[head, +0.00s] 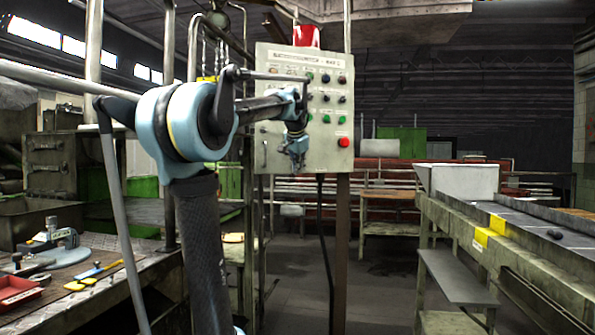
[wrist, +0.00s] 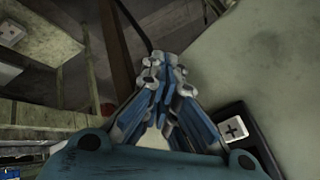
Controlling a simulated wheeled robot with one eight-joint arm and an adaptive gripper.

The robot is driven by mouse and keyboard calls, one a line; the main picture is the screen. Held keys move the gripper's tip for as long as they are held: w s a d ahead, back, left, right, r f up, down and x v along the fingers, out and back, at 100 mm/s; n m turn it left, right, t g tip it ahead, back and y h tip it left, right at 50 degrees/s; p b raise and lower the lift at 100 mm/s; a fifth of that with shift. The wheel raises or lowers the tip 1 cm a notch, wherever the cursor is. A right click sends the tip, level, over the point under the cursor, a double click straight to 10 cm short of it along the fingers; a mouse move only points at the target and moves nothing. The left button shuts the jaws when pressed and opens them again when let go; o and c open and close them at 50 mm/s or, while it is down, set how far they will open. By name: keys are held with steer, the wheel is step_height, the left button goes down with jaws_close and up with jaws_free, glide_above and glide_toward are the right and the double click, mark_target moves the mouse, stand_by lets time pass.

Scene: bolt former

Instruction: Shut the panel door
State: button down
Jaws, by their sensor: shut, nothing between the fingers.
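The control panel (head: 318,140) is a pale grey-green box face with rows of coloured buttons and a red button at lower right. A handle (head: 264,152) shows near its left edge. I cannot tell how far the panel door stands open. In the wrist view the fingers (wrist: 166,65) are drawn together. A broad pale surface (wrist: 262,65), which looks like the panel, lies to their right. Contact between them cannot be told.
A red lamp (head: 306,36) tops the panel. A workbench with a red tray (head: 15,290) and tools is at left. A conveyor (head: 510,240) with yellow marks runs at right. The floor (head: 375,285) between the panel post and conveyor is clear.

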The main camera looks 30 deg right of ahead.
steer(key=w+d+m+g+h, duration=0.1)
steer(key=w+d+m, duration=0.2)
steer(key=w, duration=1.1)
steer(key=d, duration=0.2)
steer(key=shift+d+r, duration=0.15)
steer(key=shift+d, duration=0.25)
steer(key=shift+d, duration=0.15)
steer(key=shift+s, duration=0.1)
